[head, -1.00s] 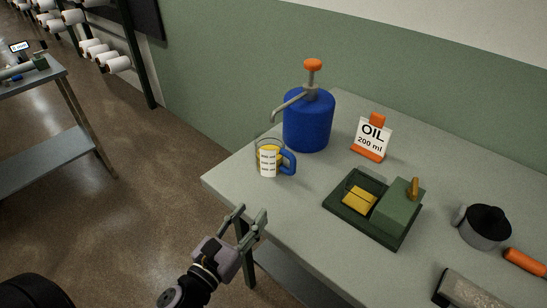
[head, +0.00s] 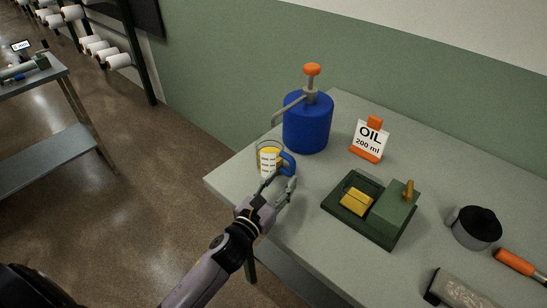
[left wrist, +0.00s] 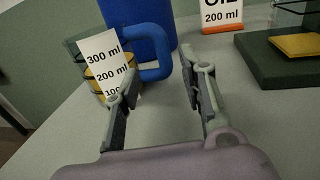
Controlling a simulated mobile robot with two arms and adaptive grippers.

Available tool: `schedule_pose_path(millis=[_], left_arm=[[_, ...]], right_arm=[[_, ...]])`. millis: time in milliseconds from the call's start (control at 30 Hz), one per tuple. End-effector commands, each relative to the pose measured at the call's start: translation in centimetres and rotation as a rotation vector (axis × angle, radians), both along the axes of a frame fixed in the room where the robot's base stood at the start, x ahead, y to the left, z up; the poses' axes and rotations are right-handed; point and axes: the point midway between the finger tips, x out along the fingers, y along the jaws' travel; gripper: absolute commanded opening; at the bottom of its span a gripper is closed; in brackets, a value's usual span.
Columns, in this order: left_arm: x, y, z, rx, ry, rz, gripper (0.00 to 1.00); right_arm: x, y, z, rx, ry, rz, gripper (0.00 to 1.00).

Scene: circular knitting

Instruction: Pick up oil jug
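The oil jug (head: 266,160) is a clear measuring cup with yellow liquid, a white scale label and a blue handle (head: 289,163). It stands upright near the table's left edge, in front of the blue pump can. My left gripper (head: 280,181) is open and empty, just in front of the handle side of the jug. In the left wrist view the jug (left wrist: 98,66) is ahead to the left, and its blue handle (left wrist: 155,73) shows ahead between the open fingers (left wrist: 161,82). I cannot tell whether a finger touches it. My right gripper is not in view.
Behind the jug is the blue can (head: 307,124) with an orange-topped pump. An "OIL 200 ml" sign (head: 369,140) stands to its right. A dark green tray (head: 345,212) with yellow and green blocks, a grey pot (head: 470,229) and an orange-handled tool (head: 515,262) lie further right.

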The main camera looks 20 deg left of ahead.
Motion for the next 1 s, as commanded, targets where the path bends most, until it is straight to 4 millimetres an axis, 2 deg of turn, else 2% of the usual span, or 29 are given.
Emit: schedule_pose_path(millis=[100,267,567,1000], left_arm=[[1.9,-0.8,0.5,-0.005,-0.002,0.001,0.38],[3.8,-1.2,0.3,-0.001,-0.002,0.0,0.38],[4.2,-1.2,0.1,-0.002,-0.001,0.0,0.38],[4.2,-1.2,0.1,-0.001,-0.001,0.0,0.09]], right_arm=[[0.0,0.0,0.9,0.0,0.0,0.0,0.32],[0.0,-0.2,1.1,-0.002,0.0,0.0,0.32],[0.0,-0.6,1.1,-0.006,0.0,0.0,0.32],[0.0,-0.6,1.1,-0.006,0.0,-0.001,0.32]])
